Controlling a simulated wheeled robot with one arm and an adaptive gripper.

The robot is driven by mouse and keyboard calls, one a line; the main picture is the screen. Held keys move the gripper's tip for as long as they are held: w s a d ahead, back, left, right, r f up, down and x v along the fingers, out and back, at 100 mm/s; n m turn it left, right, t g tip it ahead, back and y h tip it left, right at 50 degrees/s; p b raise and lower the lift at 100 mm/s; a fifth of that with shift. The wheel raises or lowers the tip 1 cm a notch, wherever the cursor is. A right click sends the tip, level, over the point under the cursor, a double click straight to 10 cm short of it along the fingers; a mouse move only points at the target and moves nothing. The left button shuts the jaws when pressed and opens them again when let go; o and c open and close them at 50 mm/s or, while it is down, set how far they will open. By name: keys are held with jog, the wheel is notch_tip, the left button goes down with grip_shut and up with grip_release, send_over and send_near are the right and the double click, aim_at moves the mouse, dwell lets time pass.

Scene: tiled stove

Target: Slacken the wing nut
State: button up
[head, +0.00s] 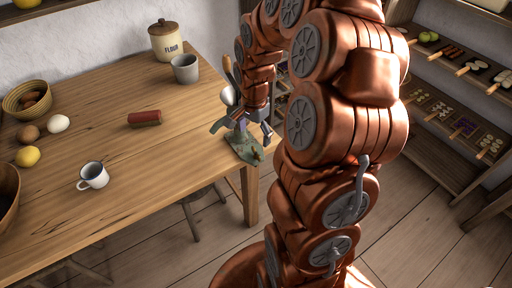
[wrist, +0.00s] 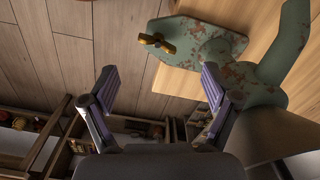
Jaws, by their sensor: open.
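The brass-yellow wing nut (wrist: 157,43) shows in the wrist view, on the end plate of a green, rust-spotted metal device (wrist: 205,45). In the head view the green device (head: 246,149) sits at the table's right edge; I cannot make out the wing nut clearly there. My gripper (wrist: 160,84) is open and empty, its two fingers wide apart. In the wrist view the wing nut lies beyond the fingertips, roughly between their lines, and apart from them. In the head view my gripper (head: 248,127) is close by the device, which it partly hides.
The wooden table (head: 110,120) holds a grey cup (head: 185,68), a flour jar (head: 167,41), a red-brown block (head: 144,119), a white mug (head: 93,175) and a basket (head: 27,99). Shelves with food (head: 455,112) stand at the right. A stool (head: 203,196) is under the table.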

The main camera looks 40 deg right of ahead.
aim_at(256, 154)
jog(key=m, duration=0.3)
jog(key=m+p, duration=0.1)
jog(key=shift+s+d+f+m, duration=0.1)
jog(key=shift+d+f+m, duration=0.15)
jog(key=shift+m, duration=0.15)
jog(key=shift+f+p, duration=1.05)
jog(key=shift+f, duration=2.75)
jog(key=c, duration=1.2)
